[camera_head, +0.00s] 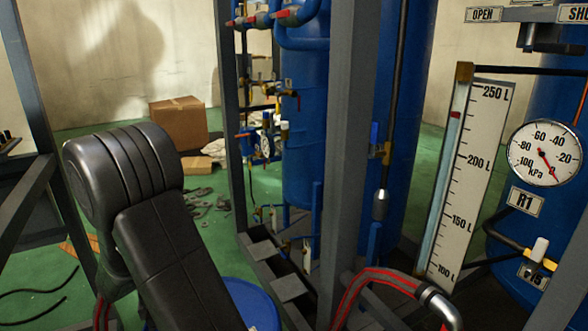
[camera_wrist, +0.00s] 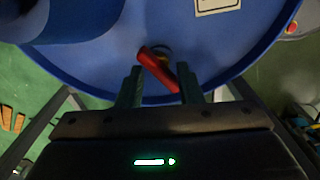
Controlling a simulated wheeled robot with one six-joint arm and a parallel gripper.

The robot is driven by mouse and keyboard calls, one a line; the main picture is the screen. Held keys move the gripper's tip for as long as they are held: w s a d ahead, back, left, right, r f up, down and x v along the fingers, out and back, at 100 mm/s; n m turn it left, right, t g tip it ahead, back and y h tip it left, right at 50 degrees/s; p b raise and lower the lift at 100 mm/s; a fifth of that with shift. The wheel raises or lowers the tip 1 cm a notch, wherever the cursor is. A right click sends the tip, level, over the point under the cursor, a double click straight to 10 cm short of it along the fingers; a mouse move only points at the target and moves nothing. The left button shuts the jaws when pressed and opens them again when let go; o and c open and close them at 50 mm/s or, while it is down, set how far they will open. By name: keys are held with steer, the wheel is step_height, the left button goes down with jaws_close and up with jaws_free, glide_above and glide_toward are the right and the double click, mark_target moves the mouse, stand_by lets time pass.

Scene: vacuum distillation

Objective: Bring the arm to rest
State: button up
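My gripper (camera_wrist: 160,84) shows in the wrist view, its two dark green fingers spread apart with a gap between them. A red valve handle (camera_wrist: 159,70) lies in line with that gap, in front of a large blue vessel (camera_wrist: 105,62). The handle's lower end is close to the right finger; I cannot tell whether they touch. Nothing is clearly clamped. In the head view my black arm is folded up at the lower left, and my gripper is hidden there.
Grey frame posts (camera_head: 351,150) stand close to my arm. A level scale (camera_head: 466,180) and a pressure gauge (camera_head: 545,154) are on the right. A blue drum top (camera_head: 252,305) is beside my arm. A cardboard box (camera_head: 179,122) stands on the green floor behind.

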steer(key=shift+m, duration=1.2)
